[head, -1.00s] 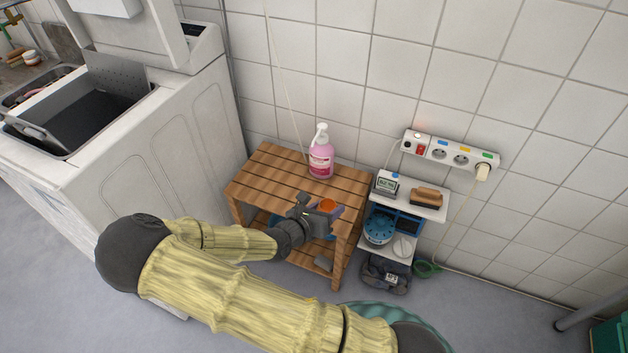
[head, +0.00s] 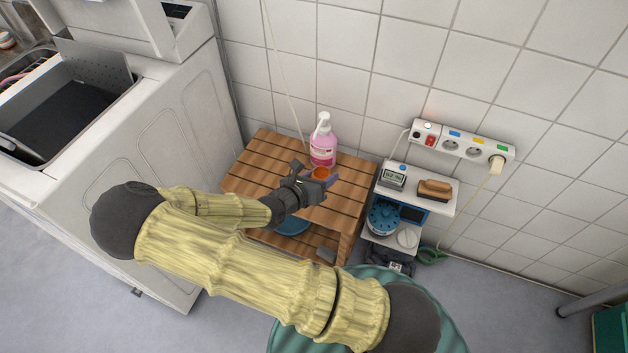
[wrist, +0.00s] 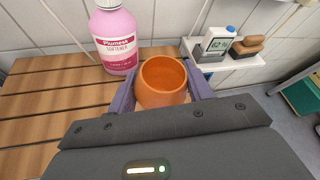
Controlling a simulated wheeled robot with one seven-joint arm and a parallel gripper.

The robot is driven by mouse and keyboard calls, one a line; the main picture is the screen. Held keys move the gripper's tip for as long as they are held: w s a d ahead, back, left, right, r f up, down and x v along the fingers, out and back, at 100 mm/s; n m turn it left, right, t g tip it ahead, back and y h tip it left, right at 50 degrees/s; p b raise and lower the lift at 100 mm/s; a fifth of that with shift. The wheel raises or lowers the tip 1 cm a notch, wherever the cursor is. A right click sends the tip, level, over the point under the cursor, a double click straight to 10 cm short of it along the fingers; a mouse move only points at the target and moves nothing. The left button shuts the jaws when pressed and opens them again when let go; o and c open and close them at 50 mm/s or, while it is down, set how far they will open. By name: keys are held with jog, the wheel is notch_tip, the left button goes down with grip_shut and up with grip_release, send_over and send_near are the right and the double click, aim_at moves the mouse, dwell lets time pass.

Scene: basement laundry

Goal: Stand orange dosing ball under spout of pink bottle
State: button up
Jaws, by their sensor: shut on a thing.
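The pink bottle (head: 323,148) with a white pump top stands upright on the slatted wooden table (head: 258,160), near the wall. It also shows in the wrist view (wrist: 115,40), its label facing me and its spout out of frame. The orange dosing ball (wrist: 163,82) is held between the two purple fingers of my gripper (wrist: 163,92), its opening upward. In the head view the ball (head: 321,172) shows at the tip of my gripper (head: 320,180), in front of the bottle and slightly apart from it. Whether its base touches the table is hidden.
A small white shelf to the right holds a digital timer (head: 392,177) and a brown brush (head: 434,189). A power strip (head: 462,143) is on the wall above. A white washer (head: 150,150) stands left. The table's left slats are clear.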

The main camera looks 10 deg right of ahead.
jog(key=s+a+f+m+g+h+p, duration=0.1)
jog(key=s+a+f+m+g+p, duration=0.1)
jog(key=s+a+p, duration=0.3)
jog(key=s+a, duration=0.3)
jog(key=a, duration=0.3)
jog(key=shift+a+f, duration=0.15)
jog(key=shift+a, duration=0.2)
jog(key=shift+w, duration=0.1)
jog(key=w+d+b, duration=0.1)
jog(key=w+d, duration=0.3)
jog(key=w, duration=0.1)
jog(key=w+d+f+b, duration=0.1)
jog(key=w+d, duration=0.2)
jog(key=w, duration=0.2)
jog(key=w+d+b, duration=0.2)
jog(key=w+d, duration=0.2)
jog(key=w, duration=0.2)
jog(key=shift+d+f, duration=0.25)
jog(key=shift+d, duration=0.1)
jog(key=shift+s+f, duration=0.1)
jog(key=shift+f, duration=0.15)
jog(key=shift+f, duration=0.1)
